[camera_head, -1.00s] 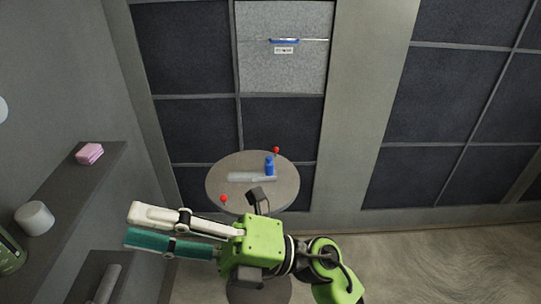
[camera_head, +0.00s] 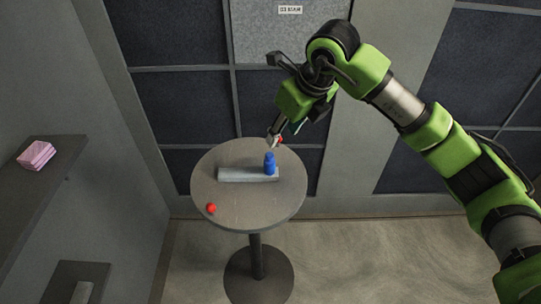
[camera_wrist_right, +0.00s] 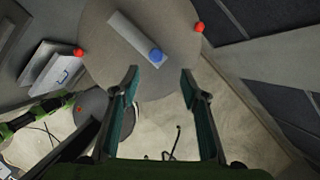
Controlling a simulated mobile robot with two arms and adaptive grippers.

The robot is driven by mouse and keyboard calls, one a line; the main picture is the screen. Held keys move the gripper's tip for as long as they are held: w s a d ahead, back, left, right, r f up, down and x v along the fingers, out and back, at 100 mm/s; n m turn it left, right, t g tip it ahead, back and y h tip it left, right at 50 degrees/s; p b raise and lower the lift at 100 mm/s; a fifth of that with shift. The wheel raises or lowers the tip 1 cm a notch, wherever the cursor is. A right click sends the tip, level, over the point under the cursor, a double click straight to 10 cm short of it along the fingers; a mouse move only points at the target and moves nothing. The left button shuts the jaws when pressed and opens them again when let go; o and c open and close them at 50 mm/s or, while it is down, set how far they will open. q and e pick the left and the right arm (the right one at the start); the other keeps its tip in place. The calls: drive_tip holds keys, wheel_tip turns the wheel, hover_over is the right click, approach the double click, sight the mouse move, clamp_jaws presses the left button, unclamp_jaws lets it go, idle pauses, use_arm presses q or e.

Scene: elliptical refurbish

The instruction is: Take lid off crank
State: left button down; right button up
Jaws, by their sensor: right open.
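A blue cylindrical piece (camera_head: 269,163) stands upright at the right end of a flat grey bar (camera_head: 235,175) on a round table (camera_head: 240,205). The bar and the blue piece look like the crank; I cannot tell which part is its lid. The blue piece shows from above in the right wrist view (camera_wrist_right: 156,55), with the bar (camera_wrist_right: 130,34) running up left from it. My right gripper (camera_head: 276,136) is open and empty, above the table's far right side. In the wrist view its fingers (camera_wrist_right: 160,72) point toward the blue piece, apart from it.
A red ball (camera_head: 211,208) is at the table's front left edge; another (camera_head: 280,140) is at the far right edge, close to my gripper in the picture. A shelf (camera_head: 50,178) with a pink stack (camera_head: 36,155) is at left. A panelled wall stands behind the table.

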sight(271, 156)
drive_tip(key=x, duration=0.2)
drive_tip(key=p+x, duration=0.1)
drive_tip(key=x, duration=0.4)
drive_tip(key=shift+s+a+f+p, duration=0.1)
drive_tip(key=shift+s+a+p, duration=0.05)
drive_tip(key=shift+s+p, duration=0.15)
drive_tip(key=shift+w+f, duration=0.2)
drive_tip(key=shift+f, duration=0.1)
drive_tip(key=shift+a+f, duration=0.1)
drive_tip(key=shift+f, duration=0.1)
drive_tip(key=p+x, duration=0.1)
drive_tip(key=x, duration=0.1)
drive_tip(key=p+x, duration=0.1)
drive_tip(key=x, duration=0.1)
drive_tip(key=shift+s+a+f, duration=0.15)
drive_tip(key=shift+s+f, duration=0.05)
drive_tip(key=shift+w+f+p, duration=0.1)
drive_tip(key=shift+f+p, duration=0.15)
drive_tip(key=shift+p, duration=0.05)
use_arm(q)
drive_tip(key=r, duration=0.2)
drive_tip(key=s+r, duration=0.1)
drive_tip(key=r, duration=0.1)
drive_tip(key=shift+s+r, duration=0.1)
drive_tip(key=shift+s, duration=0.05)
drive_tip(key=shift+s, duration=0.15)
use_arm(e)
drive_tip(key=c, duration=0.8)
